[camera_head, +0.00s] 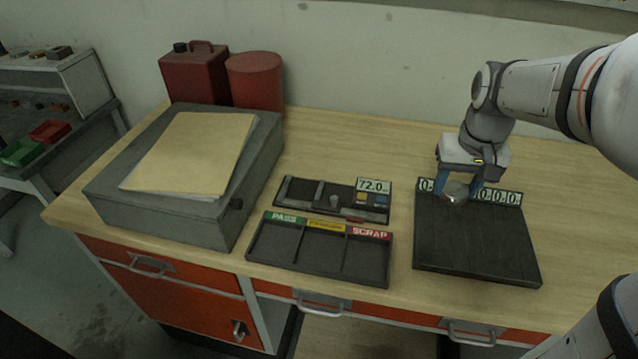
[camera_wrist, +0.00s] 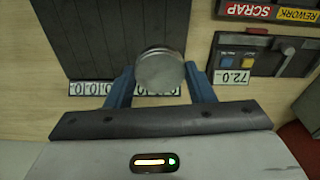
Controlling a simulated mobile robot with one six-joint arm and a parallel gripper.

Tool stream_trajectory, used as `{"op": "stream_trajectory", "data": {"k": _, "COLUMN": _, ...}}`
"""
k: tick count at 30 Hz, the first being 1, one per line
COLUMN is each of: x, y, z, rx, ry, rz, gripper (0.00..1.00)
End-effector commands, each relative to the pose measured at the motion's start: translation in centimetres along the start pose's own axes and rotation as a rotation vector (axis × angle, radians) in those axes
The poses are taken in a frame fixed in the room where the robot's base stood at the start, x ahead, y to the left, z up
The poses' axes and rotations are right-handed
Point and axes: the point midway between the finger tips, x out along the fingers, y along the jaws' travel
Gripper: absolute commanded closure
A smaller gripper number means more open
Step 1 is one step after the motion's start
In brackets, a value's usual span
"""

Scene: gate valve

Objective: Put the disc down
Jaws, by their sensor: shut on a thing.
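A round grey metal disc (camera_head: 456,193) is held between the blue fingers of my gripper (camera_head: 457,187), near the back edge of the dark grooved board (camera_head: 475,245) at the right of the bench. In the wrist view the disc (camera_wrist: 160,69) sits between the two fingertips of my gripper (camera_wrist: 160,76). The gripper is shut on it. The fingers partly cover the row of white number labels (camera_head: 498,196) along the board's back edge. I cannot tell whether the disc touches the board or is above it.
A three-part tray (camera_head: 318,260) marked PASS, a yellow label and SCRAP lies left of the board. Behind it is a gauge panel (camera_head: 325,197) showing 72.0. A grey box (camera_head: 180,215) with a folder (camera_head: 192,150), a red can (camera_head: 195,78) and a red cylinder (camera_head: 256,82) stand further left.

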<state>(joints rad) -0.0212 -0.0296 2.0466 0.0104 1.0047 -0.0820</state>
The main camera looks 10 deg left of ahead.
Motion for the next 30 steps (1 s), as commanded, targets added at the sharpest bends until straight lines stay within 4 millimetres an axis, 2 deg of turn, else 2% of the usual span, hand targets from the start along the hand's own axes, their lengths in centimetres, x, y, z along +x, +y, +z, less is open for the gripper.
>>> {"op": "stream_trajectory", "data": {"k": 5, "x": 0.5, "y": -7.0, "z": -4.9, "rx": -0.26, "ry": -0.002, "rz": -0.031, "gripper": 0.86}}
{"op": "stream_trajectory", "data": {"k": 9, "x": 1.0, "y": -14.1, "z": -7.9, "rx": -0.49, "ry": -0.001, "rz": -0.058, "gripper": 0.85}}
{"op": "stream_trajectory", "data": {"k": 15, "x": 1.9, "y": -23.6, "z": -9.8, "rx": -0.765, "ry": 0.001, "rz": -0.093, "gripper": 0.85}}
{"op": "stream_trajectory", "data": {"k": 18, "x": 2.3, "y": -27.0, "z": -9.9, "rx": -0.862, "ry": 0.001, "rz": -0.104, "gripper": 0.85}}
{"op": "stream_trajectory", "data": {"k": 21, "x": 2.6, "y": -29.3, "z": -9.8, "rx": -0.925, "ry": 0.003, "rz": -0.112, "gripper": 0.85}}
{"op": "stream_trajectory", "data": {"k": 24, "x": 2.9, "y": -30.5, "z": -9.7, "rx": -0.959, "ry": 0.003, "rz": -0.116, "gripper": 0.85}}
{"op": "stream_trajectory", "data": {"k": 26, "x": 3.5, "y": -30.8, "z": -9.6, "rx": -0.969, "ry": 0.001, "rz": -0.118, "gripper": 0.85}}
{"op": "stream_trajectory", "data": {"k": 30, "x": 6.0, "y": -30.9, "z": -9.3, "rx": -0.971, "ry": -0.001, "rz": -0.118, "gripper": 0.85}}
